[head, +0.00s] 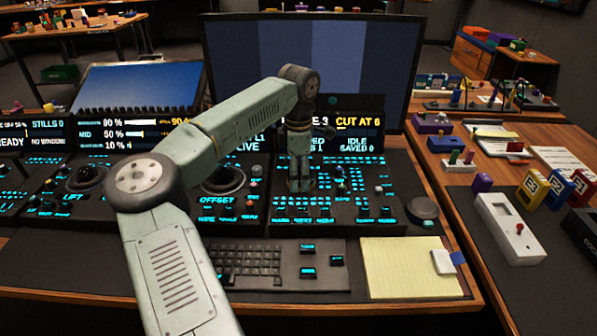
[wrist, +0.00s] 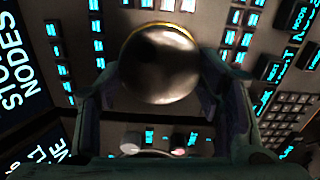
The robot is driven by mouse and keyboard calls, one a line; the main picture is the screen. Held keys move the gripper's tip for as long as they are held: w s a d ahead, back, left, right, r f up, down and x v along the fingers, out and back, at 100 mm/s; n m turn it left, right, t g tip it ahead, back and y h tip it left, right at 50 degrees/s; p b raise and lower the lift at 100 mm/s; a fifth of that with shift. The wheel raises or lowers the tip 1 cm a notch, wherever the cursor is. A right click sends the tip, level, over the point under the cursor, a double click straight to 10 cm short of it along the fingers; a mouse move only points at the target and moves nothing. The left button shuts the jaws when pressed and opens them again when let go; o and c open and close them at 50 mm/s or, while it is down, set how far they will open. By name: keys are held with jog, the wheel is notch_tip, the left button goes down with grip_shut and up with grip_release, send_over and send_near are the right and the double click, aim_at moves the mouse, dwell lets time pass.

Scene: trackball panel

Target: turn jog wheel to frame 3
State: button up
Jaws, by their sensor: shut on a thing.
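The jog wheel (wrist: 160,65) shows in the wrist view as a round, dark metallic knob with a brass-coloured rim. My gripper (wrist: 160,88) has a finger on either side of it and is shut on it. In the head view my gripper (head: 301,184) points straight down onto the right-hand control panel (head: 345,220) and hides the wheel. The display (head: 357,121) behind it reads "E 3", its start hidden by my arm, and "CUT AT 6". Below are "IDLE" and "SAVED 0".
Lit buttons and small knobs surround the wheel. A trackball (head: 222,178) sits on the panel to the left. A keyboard (head: 248,258) and a yellow notepad (head: 410,267) lie in front. A round dark knob (head: 423,208) stands at right. A large monitor (head: 395,60) rises behind.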

aim_at(299, 174)
jog(key=shift+m, duration=0.6)
jog(key=shift+w, duration=0.1)
jog(key=o, duration=1.2)
jog(key=shift+c, duration=0.2)
jog(key=shift+r, duration=0.15)
notch_tip(299, 174, up, 12)
